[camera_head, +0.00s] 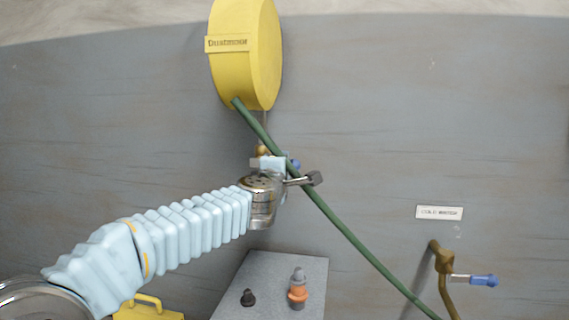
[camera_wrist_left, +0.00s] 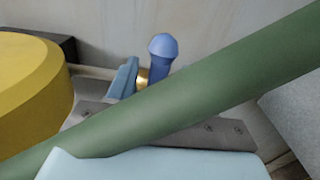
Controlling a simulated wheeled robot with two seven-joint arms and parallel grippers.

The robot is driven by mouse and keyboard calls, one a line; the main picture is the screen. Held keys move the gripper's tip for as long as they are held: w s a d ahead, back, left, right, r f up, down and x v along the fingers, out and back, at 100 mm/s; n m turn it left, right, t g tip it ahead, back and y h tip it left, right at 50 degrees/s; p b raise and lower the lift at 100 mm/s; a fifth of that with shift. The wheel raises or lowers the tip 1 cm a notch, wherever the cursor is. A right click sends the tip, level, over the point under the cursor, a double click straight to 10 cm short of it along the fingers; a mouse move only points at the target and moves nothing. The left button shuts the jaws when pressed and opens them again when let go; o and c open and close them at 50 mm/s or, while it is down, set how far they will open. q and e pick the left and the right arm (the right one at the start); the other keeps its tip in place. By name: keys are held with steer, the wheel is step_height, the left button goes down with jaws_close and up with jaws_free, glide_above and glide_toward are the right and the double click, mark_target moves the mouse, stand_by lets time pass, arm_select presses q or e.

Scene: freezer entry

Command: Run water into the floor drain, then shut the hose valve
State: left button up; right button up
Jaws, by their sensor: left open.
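A green hose (camera_head: 345,232) runs from the yellow reel (camera_head: 262,55) down to the right, toward a brass pipe and valve (camera_head: 444,262) with a blue-ended lever (camera_head: 484,280) standing out to the right. My left gripper (camera_head: 288,172) is open at the hose, below the reel. In the left wrist view the hose (camera_wrist_left: 190,90) crosses close in front of the camera; whether it lies between the fingers I cannot tell. A blue rounded knob (camera_wrist_left: 162,48) with brass shows behind it; its blue also shows by the gripper (camera_head: 294,163). My right gripper and the drain are out of view.
A yellow object (camera_head: 148,308) is at bottom left. A small white sign (camera_head: 440,212) is on the grey wall above the valve.

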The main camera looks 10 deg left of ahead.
arm_select(q)
steer(key=shift+w, duration=1.5)
jaws_close()
